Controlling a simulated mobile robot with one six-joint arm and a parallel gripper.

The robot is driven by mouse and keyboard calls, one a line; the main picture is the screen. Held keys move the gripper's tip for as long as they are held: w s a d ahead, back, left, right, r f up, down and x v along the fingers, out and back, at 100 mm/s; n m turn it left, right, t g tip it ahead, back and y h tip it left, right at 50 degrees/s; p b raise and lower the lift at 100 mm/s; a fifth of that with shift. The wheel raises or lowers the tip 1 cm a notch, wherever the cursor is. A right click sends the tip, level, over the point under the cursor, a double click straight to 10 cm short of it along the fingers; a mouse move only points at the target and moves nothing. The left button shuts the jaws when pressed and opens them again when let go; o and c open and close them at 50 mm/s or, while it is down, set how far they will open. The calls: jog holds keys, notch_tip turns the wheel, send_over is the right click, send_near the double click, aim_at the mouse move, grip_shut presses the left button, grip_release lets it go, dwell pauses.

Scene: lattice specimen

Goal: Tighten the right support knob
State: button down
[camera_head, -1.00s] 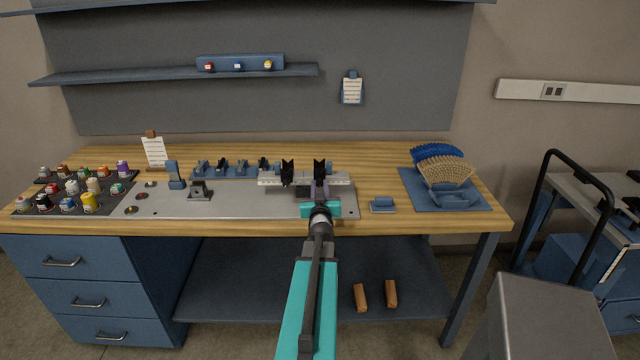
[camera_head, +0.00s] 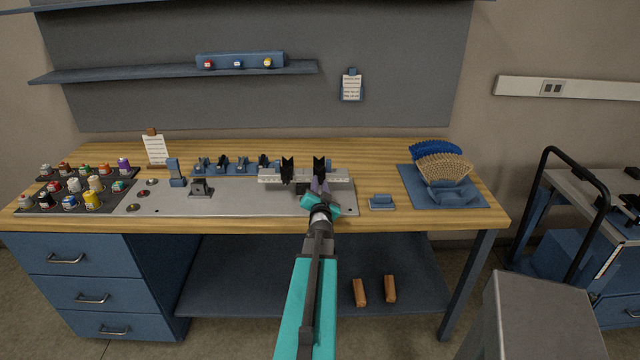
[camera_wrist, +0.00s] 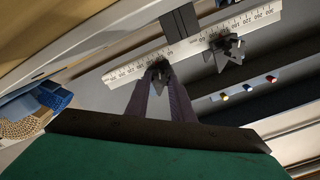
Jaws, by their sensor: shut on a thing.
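The right support (camera_head: 320,168) is a black V-shaped holder on a white scaled rail (camera_head: 338,180) at the back of a grey metal plate. The left support (camera_head: 287,170) is a similar black holder beside it. My gripper (camera_head: 319,186) reaches the front of the right support, with its teal body tilted. In the wrist view my gripper (camera_wrist: 160,79) has its two purple fingers on either side of the dark right support knob (camera_wrist: 159,70), shut on it. The knob is partly hidden by the fingers. The left support also shows in the wrist view (camera_wrist: 226,50).
A blue block (camera_head: 382,202) lies just right of the plate. A blue mat (camera_head: 408,181) with brushes is farther right. Paint pots (camera_head: 92,200) stand at the left. Small black holders (camera_head: 240,164) sit behind the plate. Bare wood lies behind the rail.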

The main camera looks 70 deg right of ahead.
jog(key=shift+f, duration=0.15)
jog(key=c, duration=1.6)
grip_release()
jog(key=shift+o, duration=0.3)
jog(key=shift+a, duration=0.1)
